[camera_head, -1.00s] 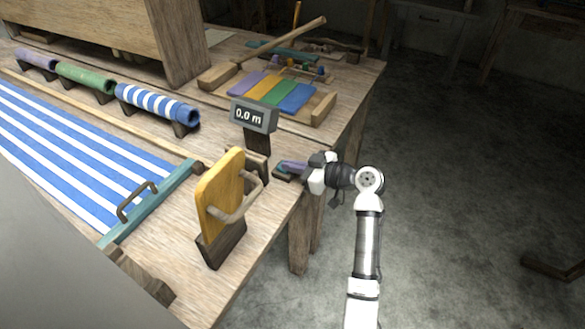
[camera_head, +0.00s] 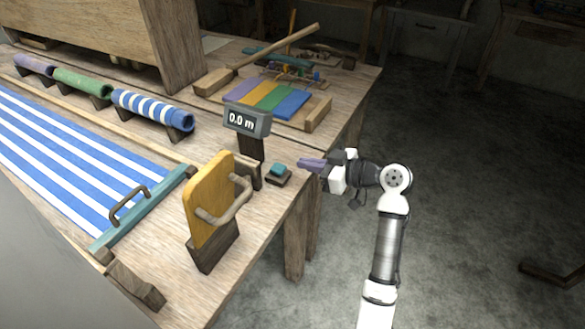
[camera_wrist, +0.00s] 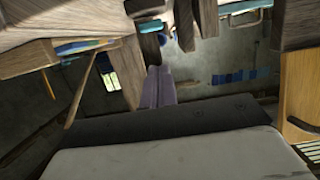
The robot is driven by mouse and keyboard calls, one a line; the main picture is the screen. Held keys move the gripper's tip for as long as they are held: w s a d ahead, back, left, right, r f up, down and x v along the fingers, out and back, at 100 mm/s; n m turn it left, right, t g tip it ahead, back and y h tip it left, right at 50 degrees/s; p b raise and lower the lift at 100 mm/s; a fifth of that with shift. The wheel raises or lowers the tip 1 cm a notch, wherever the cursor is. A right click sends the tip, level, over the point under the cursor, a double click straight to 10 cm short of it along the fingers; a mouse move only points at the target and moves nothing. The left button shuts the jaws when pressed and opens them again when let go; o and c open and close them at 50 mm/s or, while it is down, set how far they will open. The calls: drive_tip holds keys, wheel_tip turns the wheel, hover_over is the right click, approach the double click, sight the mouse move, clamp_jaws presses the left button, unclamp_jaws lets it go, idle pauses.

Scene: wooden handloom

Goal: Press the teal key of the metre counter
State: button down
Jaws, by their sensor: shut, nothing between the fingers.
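The metre counter (camera_head: 246,120) stands on the wooden table, its grey display reading "0.0 m". The teal key (camera_head: 278,169) sits on a small dark block (camera_head: 277,180) near the table's right edge, just right of the counter's post. My gripper (camera_head: 301,163) is shut and empty, its purple fingers pointing left toward the key. In the head view the fingertips are a short gap to the right of the key, apart from it. The shut fingers (camera_wrist: 159,86) also show in the wrist view, where I cannot surely tell the key.
A yellow panel with a wooden handle (camera_head: 210,198) stands in front of the counter. Striped cloth (camera_head: 75,160) and rolls (camera_head: 82,81) lie to the left. Coloured slabs (camera_head: 268,97) lie behind. Open floor is to the right of the table.

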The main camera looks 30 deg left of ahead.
drive_tip(key=shift+v, duration=1.7)
drive_tip(key=shift+r, duration=0.2)
